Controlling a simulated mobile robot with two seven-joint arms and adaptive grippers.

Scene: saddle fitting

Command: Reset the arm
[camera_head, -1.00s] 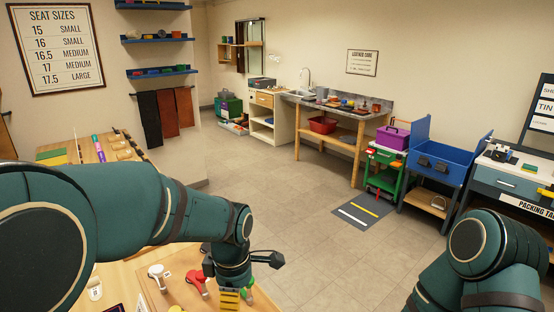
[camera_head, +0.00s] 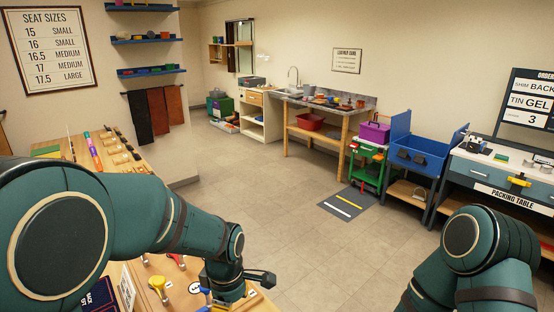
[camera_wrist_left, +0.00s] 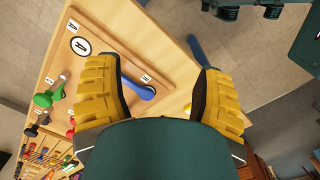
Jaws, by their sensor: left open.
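My left arm comes in from the left in the head view and bends down to my left gripper, whose fingers are mostly hidden there behind the wrist. In the left wrist view my left gripper (camera_wrist_left: 158,95) shows two yellow ribbed fingers spread apart, with nothing held between them. A wooden board (camera_wrist_left: 135,50) lies beyond the fingers, with a blue-handled tool (camera_wrist_left: 139,88) on it between them in the picture. My right arm is at the lower right of the head view; its gripper is out of frame.
A green-handled tool (camera_wrist_left: 48,96) lies on the board. A yellow-handled tool (camera_head: 157,284) shows near my left wrist. The packing table (camera_head: 500,180), blue bin (camera_head: 425,158) and workbench (camera_head: 330,103) stand farther off. The middle floor (camera_head: 255,180) is clear.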

